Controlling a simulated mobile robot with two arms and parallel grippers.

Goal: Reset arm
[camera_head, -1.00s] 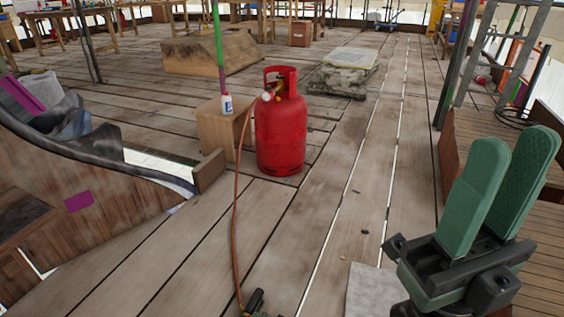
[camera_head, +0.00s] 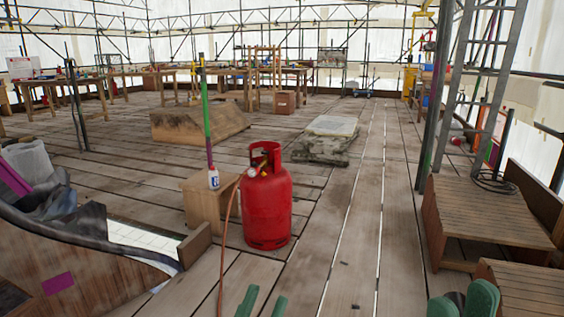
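Only the green fingertips of my grippers show, at the bottom edge of the view. My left gripper (camera_head: 263,305) is at the bottom centre, below the red gas cylinder (camera_head: 267,210). Its two fingertips stand apart with floor showing between them, and nothing is seen in it. My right gripper (camera_head: 463,303) is at the bottom right, beside a low wooden platform. Its two pads stand apart, with a dark part of the gripper between them and no held thing seen. The rest of both arms is out of view.
A hose runs down from the cylinder, which stands by a wooden box (camera_head: 205,205) with a small white bottle (camera_head: 213,178). A curved wooden structure (camera_head: 85,270) is at left. Wooden steps (camera_head: 490,215) and a ladder stand at right. The plank floor (camera_head: 350,230) between is mostly clear.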

